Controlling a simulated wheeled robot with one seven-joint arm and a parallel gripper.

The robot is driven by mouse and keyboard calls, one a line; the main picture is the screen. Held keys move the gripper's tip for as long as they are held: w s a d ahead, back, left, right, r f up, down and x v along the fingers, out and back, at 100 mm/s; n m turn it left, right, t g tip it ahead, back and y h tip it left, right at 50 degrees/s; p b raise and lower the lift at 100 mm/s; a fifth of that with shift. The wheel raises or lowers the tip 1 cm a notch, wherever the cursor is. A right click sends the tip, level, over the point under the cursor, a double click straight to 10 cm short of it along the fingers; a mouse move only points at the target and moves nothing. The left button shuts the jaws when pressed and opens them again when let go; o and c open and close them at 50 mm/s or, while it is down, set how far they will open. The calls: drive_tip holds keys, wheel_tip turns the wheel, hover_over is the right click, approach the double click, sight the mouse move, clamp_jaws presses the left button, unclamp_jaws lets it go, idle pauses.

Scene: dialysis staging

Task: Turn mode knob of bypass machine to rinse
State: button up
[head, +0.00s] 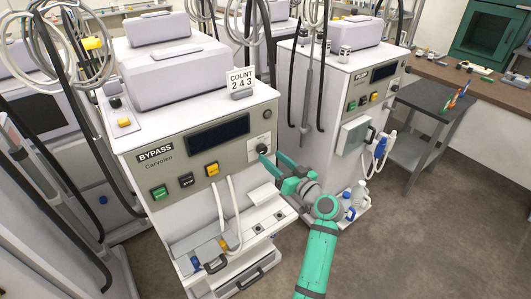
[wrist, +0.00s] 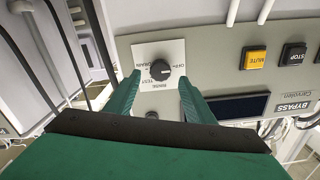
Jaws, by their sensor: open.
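The bypass machine (head: 215,115) is a pale cabinet with a grey front panel labelled BYPASS. Its mode knob (wrist: 160,70) is round and black on a white plate with small printed words, RINSE and TEST among them. In the head view the knob (head: 263,149) is dark and small at the panel's right end. I cannot tell which word the knob points to. My green gripper (wrist: 159,83) is open, its fingertips on either side of the knob in the wrist view. Contact is not visible. In the head view my gripper (head: 267,160) reaches the panel from the right.
Green, black and yellow buttons (head: 186,180) and a dark display (head: 217,132) share the panel. White hoses (head: 234,205) hang below. Another machine (head: 345,90) stands to the right, with a grey side table (head: 425,125) beyond. Open floor lies in front.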

sight(264, 151)
drive_tip(key=shift+x, duration=2.45)
drive_tip(key=c, duration=1.1)
drive_tip(key=shift+o, duration=0.2)
